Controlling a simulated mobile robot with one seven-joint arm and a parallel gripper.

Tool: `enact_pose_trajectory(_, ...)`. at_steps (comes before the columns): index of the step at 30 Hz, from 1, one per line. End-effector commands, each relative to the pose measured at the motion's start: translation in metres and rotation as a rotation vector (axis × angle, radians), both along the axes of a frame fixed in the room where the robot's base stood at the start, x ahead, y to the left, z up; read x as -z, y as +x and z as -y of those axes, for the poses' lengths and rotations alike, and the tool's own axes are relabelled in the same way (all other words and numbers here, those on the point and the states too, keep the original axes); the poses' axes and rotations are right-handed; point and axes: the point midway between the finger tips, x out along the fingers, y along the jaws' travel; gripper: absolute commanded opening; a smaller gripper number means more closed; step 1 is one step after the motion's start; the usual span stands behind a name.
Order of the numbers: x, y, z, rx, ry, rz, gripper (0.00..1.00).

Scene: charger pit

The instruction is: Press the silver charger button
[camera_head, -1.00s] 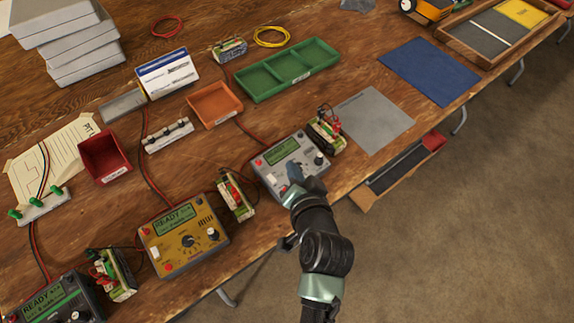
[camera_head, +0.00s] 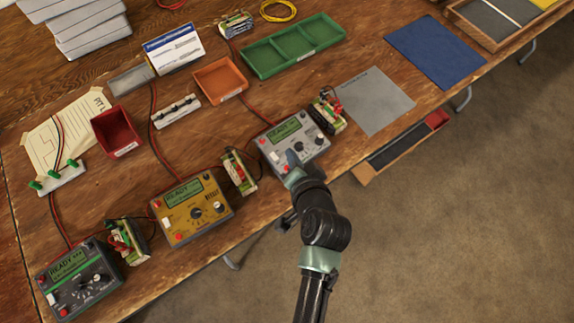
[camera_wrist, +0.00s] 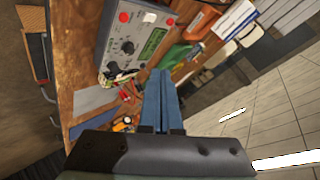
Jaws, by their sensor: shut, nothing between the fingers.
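The silver charger (camera_head: 304,153) stands near the table's front edge, with a green screen, knobs, red round parts and a white square button (camera_head: 274,156) on its left. In the wrist view the charger (camera_wrist: 143,38) is at the upper middle, with the white button (camera_wrist: 150,17) near its top edge. My gripper (camera_head: 291,157) is shut and empty. In the head view it overlaps the charger's front part, right of the white button; whether it touches is unclear. In the wrist view my gripper's blue fingers (camera_wrist: 162,75) lie together, below the charger.
A yellow charger (camera_head: 190,232) and a dark charger (camera_head: 75,290) stand to the left. A battery pack (camera_head: 240,170) stands left of the silver charger, and another battery pack (camera_head: 328,112) stands right of it. A grey mat (camera_head: 375,103) lies clear to the right.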

Motion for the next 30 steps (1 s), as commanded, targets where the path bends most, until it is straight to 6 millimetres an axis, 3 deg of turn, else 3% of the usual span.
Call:
enact_pose_trajectory(18,0.076,0.011,-0.008,0.000,0.000,0.000,0.00)
enact_pose_trajectory(30,0.083,0.012,-0.010,0.000,0.000,0.000,0.00)
